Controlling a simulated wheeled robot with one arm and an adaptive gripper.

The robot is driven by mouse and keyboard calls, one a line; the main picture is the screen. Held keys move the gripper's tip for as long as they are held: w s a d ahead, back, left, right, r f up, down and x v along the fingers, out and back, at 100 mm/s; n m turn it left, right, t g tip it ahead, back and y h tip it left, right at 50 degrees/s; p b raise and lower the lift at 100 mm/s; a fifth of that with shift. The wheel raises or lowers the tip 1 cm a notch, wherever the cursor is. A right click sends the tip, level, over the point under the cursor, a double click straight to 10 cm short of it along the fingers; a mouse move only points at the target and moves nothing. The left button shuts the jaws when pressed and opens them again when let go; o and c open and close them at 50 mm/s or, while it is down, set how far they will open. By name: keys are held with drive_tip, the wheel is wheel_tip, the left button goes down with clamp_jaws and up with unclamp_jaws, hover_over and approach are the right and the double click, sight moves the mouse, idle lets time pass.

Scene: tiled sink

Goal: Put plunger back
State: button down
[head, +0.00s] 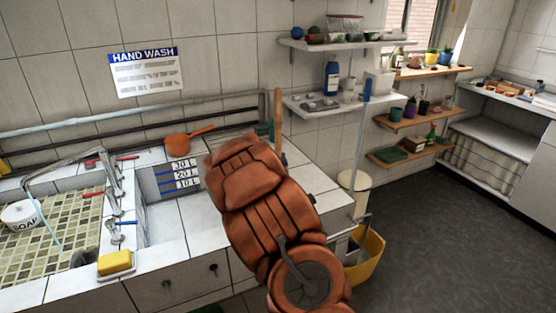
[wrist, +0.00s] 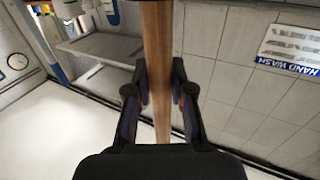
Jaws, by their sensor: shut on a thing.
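The plunger shows as a wooden handle (head: 277,115), standing upright behind my arm near the right end of the tiled counter in the head view. Its cup is hidden there. In the wrist view, the wooden handle (wrist: 157,35) runs between the two fingers of my gripper (wrist: 160,88), which is shut on it. My orange arm covers the gripper and the lower handle in the head view. I cannot tell whether the plunger touches the counter.
A tiled sink with taps (head: 115,220) and a yellow sponge (head: 116,263) is at left. An orange pan (head: 177,146) lies at the back of the counter. Shelves (head: 335,103) hang behind. The right floor is clear.

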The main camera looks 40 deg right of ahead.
drive_tip(key=shift+f, duration=0.15)
drive_tip(key=c, duration=1)
unclamp_jaws()
drive_tip(key=shift+r, duration=0.25)
drive_tip(key=shift+s+a+f, duration=0.15)
drive_tip(key=shift+a, duration=0.05)
drive_tip(key=b+v, duration=0.7)
drive_tip(key=b, duration=0.4)
